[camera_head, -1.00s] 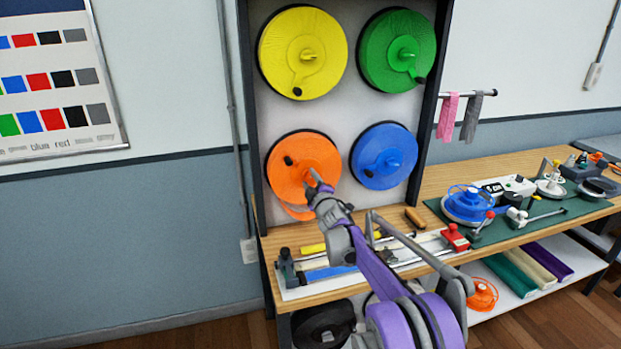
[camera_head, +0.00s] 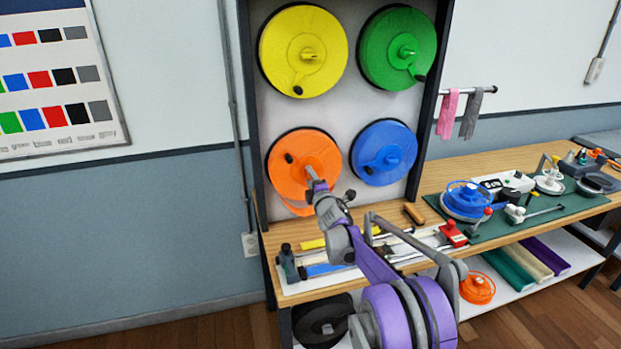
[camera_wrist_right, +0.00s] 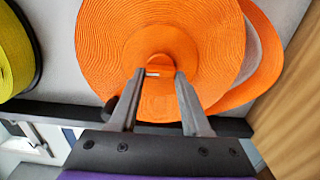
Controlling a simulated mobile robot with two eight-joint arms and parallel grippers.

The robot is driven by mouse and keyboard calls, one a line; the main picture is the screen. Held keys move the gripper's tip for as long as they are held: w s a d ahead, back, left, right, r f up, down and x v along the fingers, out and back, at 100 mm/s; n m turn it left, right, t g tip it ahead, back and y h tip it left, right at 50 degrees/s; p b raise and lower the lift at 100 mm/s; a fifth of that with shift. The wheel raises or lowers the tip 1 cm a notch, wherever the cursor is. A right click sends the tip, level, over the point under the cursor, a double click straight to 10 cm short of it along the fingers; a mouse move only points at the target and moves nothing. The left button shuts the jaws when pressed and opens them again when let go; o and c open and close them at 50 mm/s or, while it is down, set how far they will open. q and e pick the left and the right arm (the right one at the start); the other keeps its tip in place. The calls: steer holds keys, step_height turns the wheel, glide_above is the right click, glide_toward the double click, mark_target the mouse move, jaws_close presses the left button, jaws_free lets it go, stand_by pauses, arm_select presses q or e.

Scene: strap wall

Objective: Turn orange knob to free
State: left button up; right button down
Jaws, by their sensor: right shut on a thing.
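The orange reel (camera_head: 318,148) hangs at the lower left of the strap wall, with a dark crank handle (camera_head: 289,158) near its left edge. The orange knob (camera_wrist_right: 160,64) sits at the reel's centre, between the fingertips of my right gripper (camera_wrist_right: 158,76) in the wrist view. My right gripper (camera_head: 312,175) is shut on the knob, and it largely hides the knob in the head view. A loose orange strap end (camera_head: 296,207) hangs below the reel. My left gripper is not in view.
Yellow (camera_head: 318,25), green (camera_head: 380,60) and blue (camera_head: 398,138) reels share the panel. My arm passes over the bench's front part.

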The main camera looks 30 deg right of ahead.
steer(key=shift+c, duration=1.8)
jaws_free()
steer(key=b+v, duration=0.2)
steer(key=v, duration=0.9)
steer(key=shift+w, duration=0.1)
